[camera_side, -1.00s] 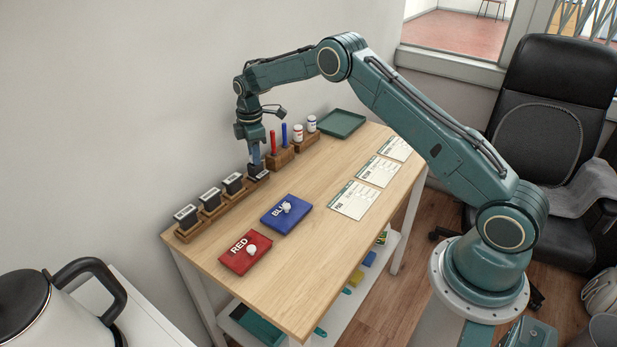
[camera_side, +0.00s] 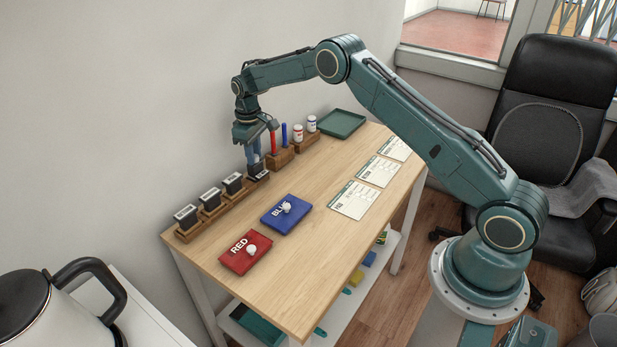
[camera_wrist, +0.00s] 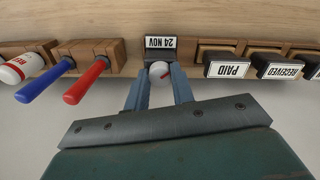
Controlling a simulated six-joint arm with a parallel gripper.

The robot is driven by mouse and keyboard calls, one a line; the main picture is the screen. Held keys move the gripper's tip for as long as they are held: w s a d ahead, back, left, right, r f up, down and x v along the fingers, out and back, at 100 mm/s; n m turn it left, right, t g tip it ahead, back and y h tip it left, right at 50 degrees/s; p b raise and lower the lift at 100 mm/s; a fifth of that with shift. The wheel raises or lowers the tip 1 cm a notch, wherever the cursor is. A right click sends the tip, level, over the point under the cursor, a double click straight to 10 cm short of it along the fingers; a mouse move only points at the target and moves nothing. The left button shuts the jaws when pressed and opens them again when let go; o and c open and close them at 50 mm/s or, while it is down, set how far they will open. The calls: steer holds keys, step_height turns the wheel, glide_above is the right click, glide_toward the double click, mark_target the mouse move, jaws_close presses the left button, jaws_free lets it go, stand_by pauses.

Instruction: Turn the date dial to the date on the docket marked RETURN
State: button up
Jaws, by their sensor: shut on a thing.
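The date dial is a dark block (camera_wrist: 147,47) with a plate reading 24 NOV, upside down in the wrist view, and a round white knob (camera_wrist: 158,70) with a red mark. My gripper (camera_wrist: 158,92) is shut on the knob, one finger at each side. In the side view my gripper (camera_side: 255,165) points down at the dial (camera_side: 260,175), partly hiding it. Three white dockets lie along the table's right: a near one (camera_side: 354,200), a middle one (camera_side: 377,172) and a far one (camera_side: 397,148). Their headings and dates are too small to read surely.
Three black stamps, including one marked PAID (camera_wrist: 229,69) and one marked RECEIVED (camera_wrist: 277,67), stand left of the dial in the side view. Red and blue pens and white bottles stand right of it. RED (camera_side: 245,254) and BLUE (camera_side: 286,213) pads lie in front.

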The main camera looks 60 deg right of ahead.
steer(key=m, duration=1.3)
steer(key=shift+m, duration=0.4)
steer(key=o, duration=1)
steer(key=shift+w+a+r, duration=0.1)
steer(key=shift+r, duration=3.35)
steer(key=shift+w+r, duration=0.1)
steer(key=shift+r, duration=3.35)
